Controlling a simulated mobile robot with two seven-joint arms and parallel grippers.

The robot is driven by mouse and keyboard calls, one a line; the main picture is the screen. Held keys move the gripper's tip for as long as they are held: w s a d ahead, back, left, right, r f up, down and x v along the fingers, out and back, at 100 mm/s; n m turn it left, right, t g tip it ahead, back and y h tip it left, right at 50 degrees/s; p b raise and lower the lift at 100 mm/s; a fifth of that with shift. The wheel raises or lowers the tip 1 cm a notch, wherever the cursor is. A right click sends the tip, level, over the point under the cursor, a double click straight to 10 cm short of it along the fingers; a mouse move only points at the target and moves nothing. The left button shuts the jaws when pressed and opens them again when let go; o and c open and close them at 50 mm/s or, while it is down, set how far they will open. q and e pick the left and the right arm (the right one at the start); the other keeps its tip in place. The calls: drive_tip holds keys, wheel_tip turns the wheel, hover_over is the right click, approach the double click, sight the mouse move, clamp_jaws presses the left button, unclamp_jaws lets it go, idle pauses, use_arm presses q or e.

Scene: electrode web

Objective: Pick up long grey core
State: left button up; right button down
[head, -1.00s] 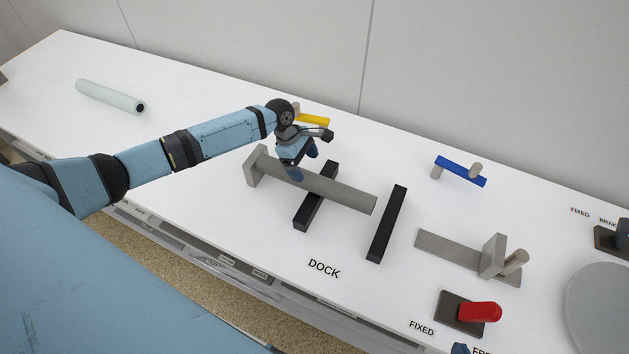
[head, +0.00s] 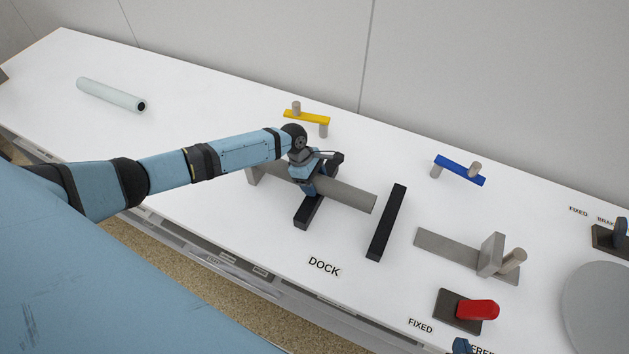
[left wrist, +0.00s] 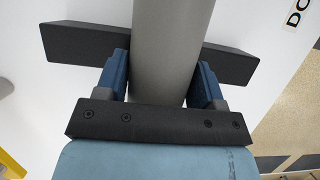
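The long grey core (head: 350,194) is a long grey bar with an upright piece at its left end. It lies over a black block (head: 305,214), and its right end stops short of a second black block (head: 387,222). My left gripper (head: 309,190) is over the middle of the core, pointing down. In the left wrist view, its two blue fingers (left wrist: 160,84) stand on either side of the core (left wrist: 170,45), with narrow gaps seeming to show. It looks open around the core.
A yellow crank (head: 306,117) stands behind the core. A blue crank (head: 460,170), a grey flat piece with an upright plate (head: 447,245) and a red handle (head: 478,310) are to the right. A pale roll (head: 108,94) lies far left.

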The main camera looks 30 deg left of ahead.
use_arm(q)
drive_tip(key=c, duration=0.6)
